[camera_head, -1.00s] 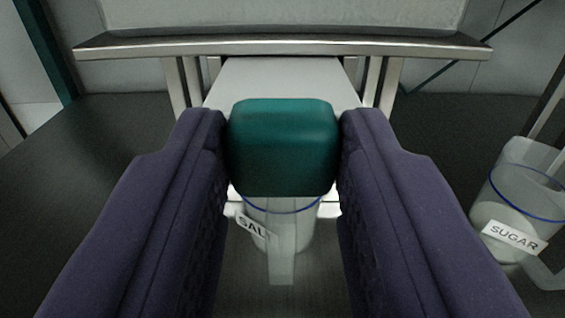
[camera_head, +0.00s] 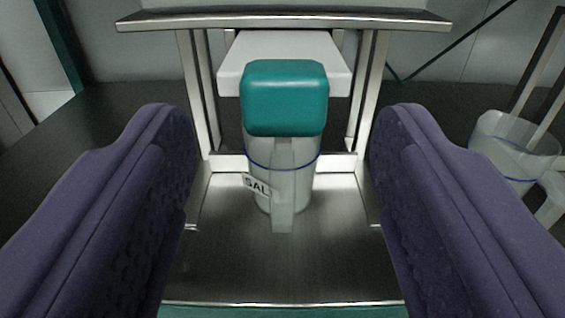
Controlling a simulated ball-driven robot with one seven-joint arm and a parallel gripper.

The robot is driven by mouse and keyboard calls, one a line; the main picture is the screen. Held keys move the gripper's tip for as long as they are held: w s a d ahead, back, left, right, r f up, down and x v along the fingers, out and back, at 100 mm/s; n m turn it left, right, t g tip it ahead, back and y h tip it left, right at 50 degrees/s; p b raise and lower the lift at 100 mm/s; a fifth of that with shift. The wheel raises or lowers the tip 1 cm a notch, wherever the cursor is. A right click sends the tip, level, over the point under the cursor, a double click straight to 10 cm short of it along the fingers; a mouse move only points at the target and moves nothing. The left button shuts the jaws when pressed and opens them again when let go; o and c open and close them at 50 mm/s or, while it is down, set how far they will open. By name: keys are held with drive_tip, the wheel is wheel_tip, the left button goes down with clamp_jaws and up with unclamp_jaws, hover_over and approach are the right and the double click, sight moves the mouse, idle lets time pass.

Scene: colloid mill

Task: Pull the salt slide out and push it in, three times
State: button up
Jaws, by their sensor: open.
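The salt slide is a white plate (camera_head: 230,78) with a teal block-shaped knob (camera_head: 284,98) at its front. It sits in a metal frame under the steel ledge, above a clear jug (camera_head: 300,180) labelled SALT. My gripper (camera_head: 282,190) is open, its purple fingers wide apart to the left and right of the knob and jug. The fingers are clear of the knob, and nothing is between them in contact. The slide's back part is hidden under the ledge.
The salt jug stands on a steel tray (camera_head: 250,265) with a teal front edge. Metal posts (camera_head: 198,100) flank the slide. Another clear jug (camera_head: 515,148) with a blue line stands at the right. Dark counter lies at the left.

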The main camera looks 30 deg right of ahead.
drive_tip(key=v, duration=0.5)
drive_tip(key=shift+p, duration=0.4)
drive_tip(key=a+r+n+t+y, duration=0.15)
drive_tip(key=a+r+y, duration=0.3)
drive_tip(key=r, duration=0.65)
drive_tip(key=a+r+n+y, duration=0.25)
drive_tip(key=a+r, duration=0.35)
drive_tip(key=r, duration=0.5)
drive_tip(key=s+a+r+n+y, duration=0.1)
drive_tip(key=s+a+r, duration=0.1)
drive_tip(key=s+r, duration=0.6)
drive_tip(key=s+a+r+n+g+y, duration=0.1)
drive_tip(key=s+a+r+y, duration=0.1)
drive_tip(key=s+r, duration=0.7)
drive_tip(key=shift+s+a+r+n, duration=0.15)
drive_tip(key=shift+s+a+n, duration=0.3)
drive_tip(key=shift+s, duration=0.4)
